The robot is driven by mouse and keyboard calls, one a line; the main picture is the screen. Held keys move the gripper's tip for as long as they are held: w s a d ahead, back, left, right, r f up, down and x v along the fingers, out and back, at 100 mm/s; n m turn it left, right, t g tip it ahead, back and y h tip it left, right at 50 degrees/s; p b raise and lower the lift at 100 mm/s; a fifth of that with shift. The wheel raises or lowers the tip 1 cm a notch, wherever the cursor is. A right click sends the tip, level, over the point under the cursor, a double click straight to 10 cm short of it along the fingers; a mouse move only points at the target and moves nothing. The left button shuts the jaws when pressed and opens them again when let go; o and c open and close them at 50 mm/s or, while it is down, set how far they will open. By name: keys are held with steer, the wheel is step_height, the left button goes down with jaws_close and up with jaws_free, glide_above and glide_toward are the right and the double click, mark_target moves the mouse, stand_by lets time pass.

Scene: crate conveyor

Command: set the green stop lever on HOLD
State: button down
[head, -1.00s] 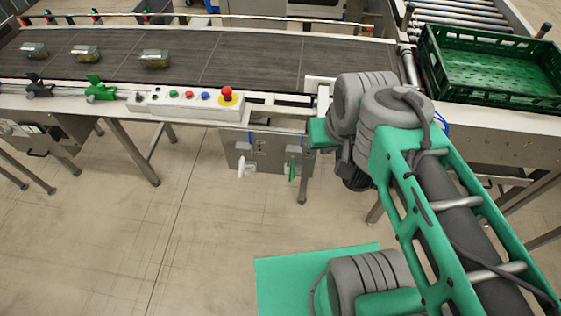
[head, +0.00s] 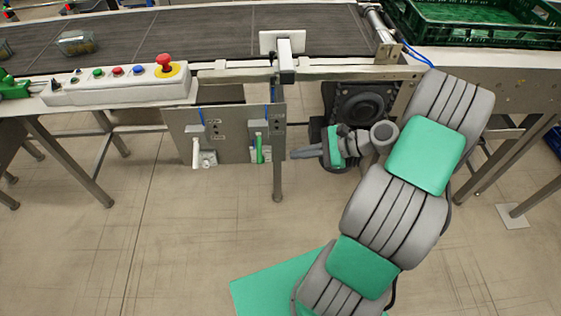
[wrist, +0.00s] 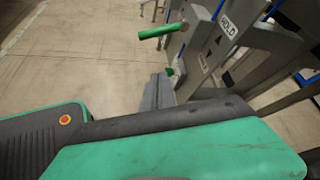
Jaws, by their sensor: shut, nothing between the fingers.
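The green stop lever (head: 260,149) is on the right plate of a grey panel under the conveyor edge. In the head view its green handle points down. In the wrist view the green handle (wrist: 162,32) sticks out from its plate, beside a HOLD label (wrist: 229,27). My gripper (head: 296,154) is just right of the lever, pointing left at about handle height, with a visible gap. Its fingers (wrist: 158,92) are shut and empty in the wrist view. I cannot tell exactly which mark the lever is set to.
A white lever (head: 196,153) hangs on the left plate of the panel. A control box (head: 115,88) with coloured buttons and a red stop knob sits on the conveyor edge above. Floor in front is clear.

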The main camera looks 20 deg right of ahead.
steer(key=w+a, duration=0.3)
steer(key=a, duration=0.5)
steer(key=shift+a+f, duration=0.2)
steer(key=shift+f, duration=0.05)
